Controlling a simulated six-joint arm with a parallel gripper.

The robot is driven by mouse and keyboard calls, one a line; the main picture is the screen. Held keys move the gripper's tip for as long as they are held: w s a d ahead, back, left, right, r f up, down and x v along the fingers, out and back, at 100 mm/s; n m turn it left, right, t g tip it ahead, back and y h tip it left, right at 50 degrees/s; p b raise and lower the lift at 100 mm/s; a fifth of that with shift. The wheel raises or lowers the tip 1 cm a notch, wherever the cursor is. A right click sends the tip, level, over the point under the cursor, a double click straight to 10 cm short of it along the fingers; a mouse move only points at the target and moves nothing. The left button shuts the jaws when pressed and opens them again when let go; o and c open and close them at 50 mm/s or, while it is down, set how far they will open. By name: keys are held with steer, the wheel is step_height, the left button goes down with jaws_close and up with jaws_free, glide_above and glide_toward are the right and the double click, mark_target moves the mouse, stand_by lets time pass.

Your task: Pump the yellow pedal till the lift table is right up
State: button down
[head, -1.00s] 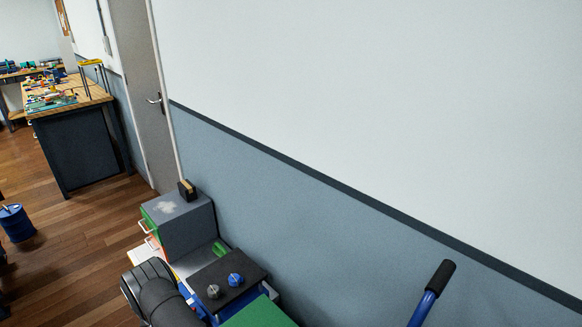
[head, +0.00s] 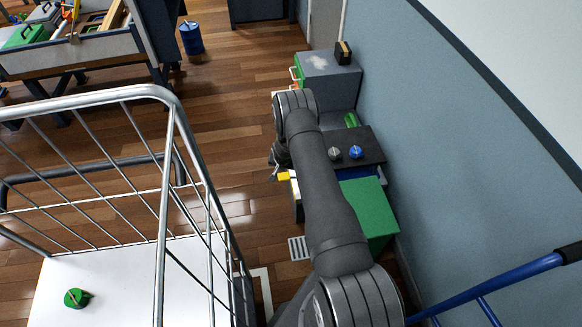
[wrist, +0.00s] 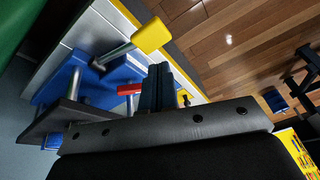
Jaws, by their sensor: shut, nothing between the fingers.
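The yellow pedal (head: 283,176) shows in the head view just left of the lift table, partly beside my wrist. In the wrist view the pedal (wrist: 152,35) is a yellow block on a metal lever from a blue base. What looks like the lift table is a dark top (head: 364,146) carrying a grey knob and a blue knob, low over blue parts. My gripper (wrist: 158,88) is shut and empty. A red part (wrist: 130,89) shows beside the fingers.
A green box (head: 368,210) stands in front of the dark top, and a grey drawer cabinet (head: 330,80) behind it, along the wall. A wire-sided trolley (head: 165,200) fills the left foreground. A blue handle (head: 500,285) reaches in at right.

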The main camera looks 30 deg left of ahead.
steer(key=s+d+r+n+t+y, duration=0.3)
steer(key=s+d+r+n+y, duration=0.1)
steer(key=d, duration=0.1)
glide_above(284, 174)
steer(key=s+d, duration=0.2)
steer(key=d, duration=0.1)
step_height(284, 174, down, 6)
steer(key=f, duration=0.3)
steer(key=shift+a+f+t, duration=0.15)
steer(key=shift+a+t, duration=0.15)
steer(key=shift+a, duration=0.05)
steer(key=shift+f, duration=0.7)
step_height(284, 174, down, 8)
steer(key=s+a, duration=0.1)
steer(key=shift+s+a, duration=0.35)
steer(key=shift+s, duration=0.05)
steer(key=shift+r, duration=0.15)
